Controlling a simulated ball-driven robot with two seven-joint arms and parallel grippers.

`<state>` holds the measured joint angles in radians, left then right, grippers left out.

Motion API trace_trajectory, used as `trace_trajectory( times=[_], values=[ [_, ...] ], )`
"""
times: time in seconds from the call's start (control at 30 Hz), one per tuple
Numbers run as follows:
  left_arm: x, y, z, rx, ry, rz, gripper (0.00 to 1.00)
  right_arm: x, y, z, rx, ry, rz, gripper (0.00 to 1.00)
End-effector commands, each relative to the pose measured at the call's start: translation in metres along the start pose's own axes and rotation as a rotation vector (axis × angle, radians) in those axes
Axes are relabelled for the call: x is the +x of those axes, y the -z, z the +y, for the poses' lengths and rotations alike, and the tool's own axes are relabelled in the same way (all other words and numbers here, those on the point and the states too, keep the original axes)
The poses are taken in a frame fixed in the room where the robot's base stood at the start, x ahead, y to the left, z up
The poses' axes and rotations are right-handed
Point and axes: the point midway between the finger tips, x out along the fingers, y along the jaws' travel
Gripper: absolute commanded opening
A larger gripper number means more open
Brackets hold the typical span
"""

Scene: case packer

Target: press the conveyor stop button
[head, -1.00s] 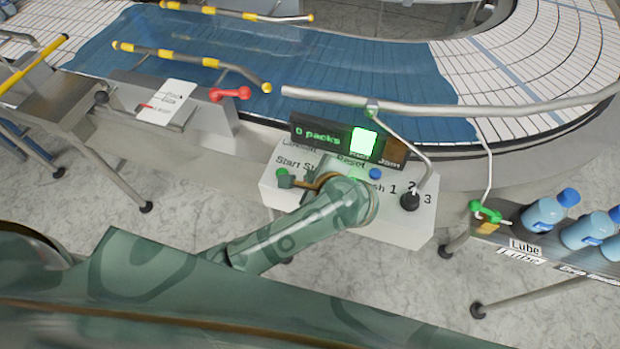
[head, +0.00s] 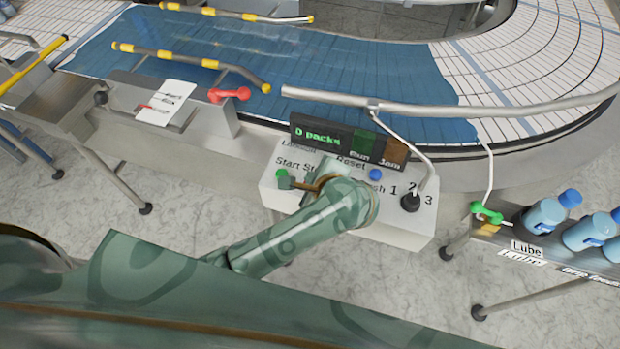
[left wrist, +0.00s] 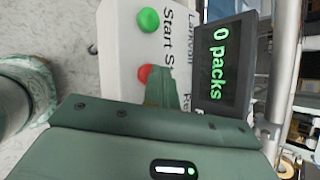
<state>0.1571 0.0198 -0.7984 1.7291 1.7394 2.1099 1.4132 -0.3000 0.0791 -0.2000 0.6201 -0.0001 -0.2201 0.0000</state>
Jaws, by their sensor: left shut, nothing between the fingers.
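My left gripper (head: 287,183) is shut and empty, low over the panel. In the left wrist view its fingertips (left wrist: 160,82) overlap the red button's edge; I cannot tell whether they touch it. The Run lamp (head: 362,143) is dark. My right gripper is not in view.
The display (head: 318,133) reads 0 packs and stands behind the buttons. A blue button (head: 376,174) and a black selector knob (head: 410,202) are on the same panel. A metal rail (head: 460,108) runs behind it. Blue bottles (head: 546,213) stand at the right.

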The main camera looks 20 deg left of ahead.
Motion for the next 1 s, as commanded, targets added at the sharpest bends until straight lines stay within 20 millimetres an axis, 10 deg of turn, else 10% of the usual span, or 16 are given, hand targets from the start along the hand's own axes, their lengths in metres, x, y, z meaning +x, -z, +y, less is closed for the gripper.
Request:
trace_trajectory(
  times=[1.0],
  values=[
    [-0.034, -0.024, -0.024, -0.002, -0.001, 0.001, 0.00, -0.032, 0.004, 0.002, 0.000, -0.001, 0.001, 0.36]
  ],
)
